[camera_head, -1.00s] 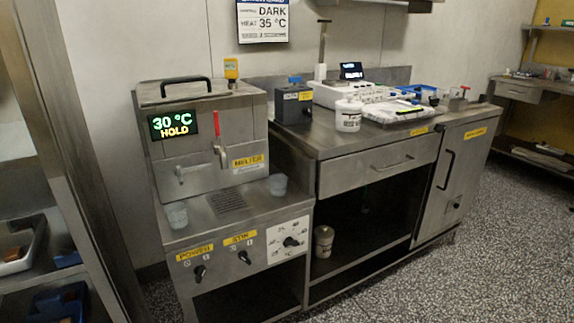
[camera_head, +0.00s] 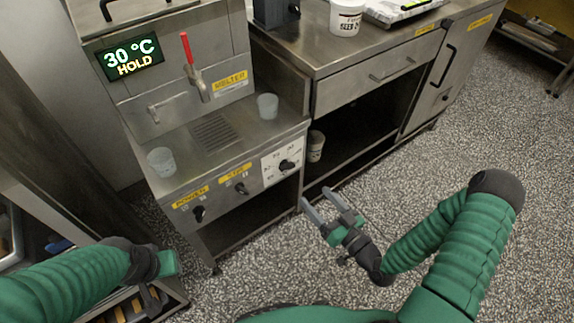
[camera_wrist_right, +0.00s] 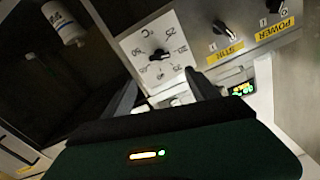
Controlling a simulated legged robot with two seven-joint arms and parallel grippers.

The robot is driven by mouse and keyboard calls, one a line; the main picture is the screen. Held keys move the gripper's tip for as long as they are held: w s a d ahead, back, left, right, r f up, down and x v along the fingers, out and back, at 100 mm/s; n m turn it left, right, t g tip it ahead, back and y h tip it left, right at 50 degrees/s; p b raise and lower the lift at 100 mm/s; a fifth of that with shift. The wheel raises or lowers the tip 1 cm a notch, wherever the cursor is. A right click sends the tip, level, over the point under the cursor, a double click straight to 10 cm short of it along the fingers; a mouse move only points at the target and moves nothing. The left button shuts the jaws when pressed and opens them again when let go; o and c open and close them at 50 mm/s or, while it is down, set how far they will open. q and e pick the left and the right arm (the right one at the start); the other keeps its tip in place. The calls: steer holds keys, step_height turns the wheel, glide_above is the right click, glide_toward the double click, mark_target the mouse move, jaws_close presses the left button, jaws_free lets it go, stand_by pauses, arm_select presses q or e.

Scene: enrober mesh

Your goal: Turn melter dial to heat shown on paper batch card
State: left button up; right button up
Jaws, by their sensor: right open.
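The melter (camera_head: 160,70) is a steel machine whose display (camera_head: 130,59) reads 30 °C HOLD. Its black dial (camera_head: 287,165) sits on a white numbered plate at the right end of the front panel. The dial also shows in the right wrist view (camera_wrist_right: 160,54), beyond the fingertips; its exact setting is too small to tell. My right gripper (camera_head: 318,198) is open and empty, in front of the panel, below and right of the dial, apart from it. My left arm's end (camera_head: 160,264) is at lower left; its fingers are unclear. The batch card is out of view now.
Power (camera_head: 198,213) and stir (camera_head: 241,188) knobs sit left of the dial. Two clear cups (camera_head: 267,106) stand on the melter ledge. A steel bench (camera_head: 345,85) with an open shelf holding a white tub (camera_head: 315,145) adjoins at right. The speckled floor in front is free.

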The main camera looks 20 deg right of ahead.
mark_target(291, 168)
steer(key=b+x, duration=0.2)
steer(key=x, duration=1.1)
steer(key=shift+w+f+b, duration=0.1)
steer(key=shift+f+b, duration=0.05)
steer(key=shift+b, duration=0.25)
steer(key=c, duration=1.4)
steer(key=shift+o, duration=0.2)
steer(key=m+p, duration=0.2)
steer(key=m, duration=0.1)
steer(key=shift+d+m+p, duration=0.1)
steer(key=shift+m+p, duration=0.25)
steer(key=shift+m, duration=0.05)
steer(key=m+p, duration=0.1)
steer(key=m, duration=0.2)
steer(key=shift+d, duration=0.1)
steer(key=shift+f+m+p, duration=0.15)
steer(key=shift+m+p, duration=0.55)
steer(key=shift+m, duration=0.8)
